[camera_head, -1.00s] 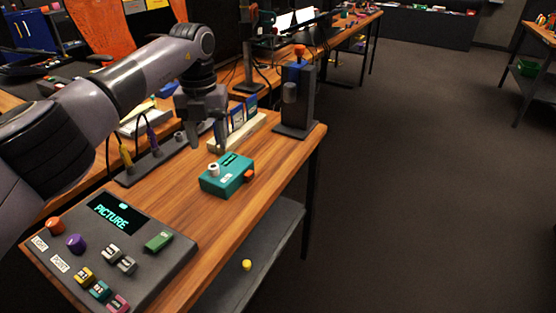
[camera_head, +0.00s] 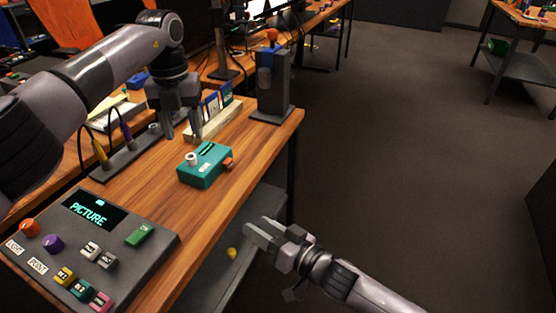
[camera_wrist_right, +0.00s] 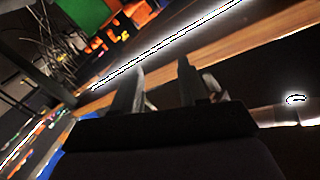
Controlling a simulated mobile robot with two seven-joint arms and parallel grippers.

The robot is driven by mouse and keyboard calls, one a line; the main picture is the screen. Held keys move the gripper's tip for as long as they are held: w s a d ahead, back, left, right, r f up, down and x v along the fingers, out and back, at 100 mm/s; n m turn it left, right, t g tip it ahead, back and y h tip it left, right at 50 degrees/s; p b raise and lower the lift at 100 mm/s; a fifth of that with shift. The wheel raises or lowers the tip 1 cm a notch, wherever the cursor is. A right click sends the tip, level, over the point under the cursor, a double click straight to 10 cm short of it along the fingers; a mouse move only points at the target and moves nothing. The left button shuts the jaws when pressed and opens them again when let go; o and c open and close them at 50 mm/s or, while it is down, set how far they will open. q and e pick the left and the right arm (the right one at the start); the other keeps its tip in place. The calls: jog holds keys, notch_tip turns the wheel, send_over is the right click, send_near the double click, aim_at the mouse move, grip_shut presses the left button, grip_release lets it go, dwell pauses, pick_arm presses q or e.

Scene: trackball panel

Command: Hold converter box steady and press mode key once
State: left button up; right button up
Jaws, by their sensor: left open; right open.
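The teal converter box (camera_head: 205,165) sits on the wooden table, with a white round knob (camera_head: 191,159) on top, a dark slot, a small white label and an orange key (camera_head: 227,163) on its right side. I cannot read the label. My left gripper (camera_head: 180,132) is open above the table, just behind the box and apart from it. My right gripper (camera_head: 262,234) is open and empty, off the table's right edge, in front of and to the right of the box. In the right wrist view its two fingers (camera_wrist_right: 158,88) stand apart with nothing between them.
A grey panel (camera_head: 140,262) with a PICTURE display, knobs and coloured keys stands at the table's front left. A dark stand (camera_head: 272,90) with an orange top and a card rack (camera_head: 215,118) are behind the box. A lower shelf holds a yellow ball (camera_head: 232,253).

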aim_at(193, 164)
jog(key=w+r+n+g, duration=0.1)
jog(key=w, duration=0.1)
jog(key=w+r+g+y, duration=0.1)
jog(key=w, duration=0.1)
jog(key=w+r+n+g, duration=0.1)
jog(key=w, duration=0.1)
jog(key=shift+w+d+n+y, duration=0.25)
jog(key=shift+d+n+y, duration=0.05)
jog(key=shift+d+y, duration=0.1)
pick_arm(q)
jog(key=shift+f, duration=3.6)
pick_arm(e)
jog(key=w+d+r+n+g, duration=0.3)
jog(key=w+r+g, duration=0.1)
jog(key=r, duration=0.2)
jog(key=shift+w+d+r+g, duration=0.15)
jog(key=shift+w+r+g, duration=0.2)
jog(key=shift+g, duration=0.05)
pick_arm(q)
grip_shut()
pick_arm(e)
grip_shut()
